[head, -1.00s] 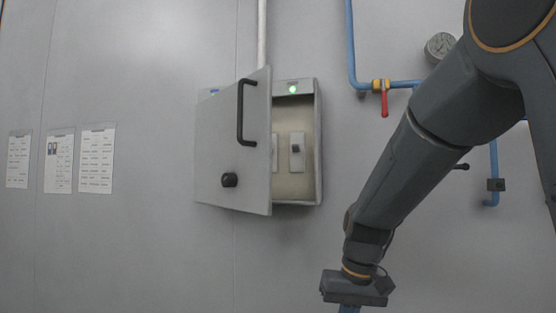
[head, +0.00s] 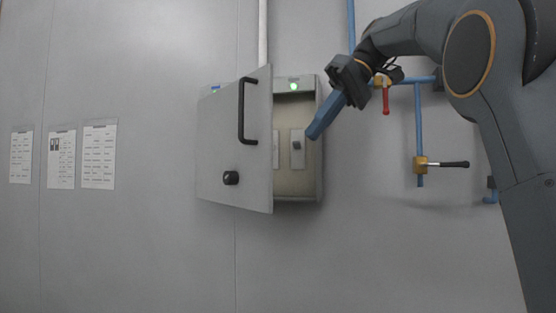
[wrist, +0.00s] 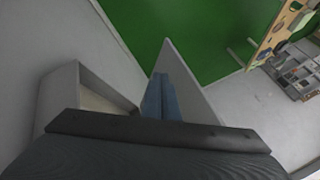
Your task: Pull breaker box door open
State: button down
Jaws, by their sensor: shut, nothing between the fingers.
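The grey breaker box (head: 318,140) is on the wall. Its door (head: 215,150) is partly open, hinged at the left, with a black handle (head: 243,112) and a round black knob (head: 230,178). Through the gap on the right I see switches (head: 297,148) and a green light on top. My gripper (head: 311,133) has blue fingers, shut and empty, at the open right side of the box, right of the door's free edge. In the wrist view the blue fingers (wrist: 160,97) point at the door (wrist: 178,75), with the box (wrist: 62,95) at left. Contact with the door cannot be told.
Blue pipes with a red-handled valve (head: 386,98) and a black-handled valve (head: 448,164) are on the wall right of the box. Paper sheets (head: 61,158) hang at the left. The wall between the sheets and the box is clear.

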jog(key=s+a+f+p, duration=0.1)
jog(key=a+f+p, duration=0.2)
jog(key=a+f, duration=0.4)
jog(key=shift+s+a+f, duration=0.2)
jog(key=shift+s+a, duration=0.15)
jog(key=shift+a, duration=0.6)
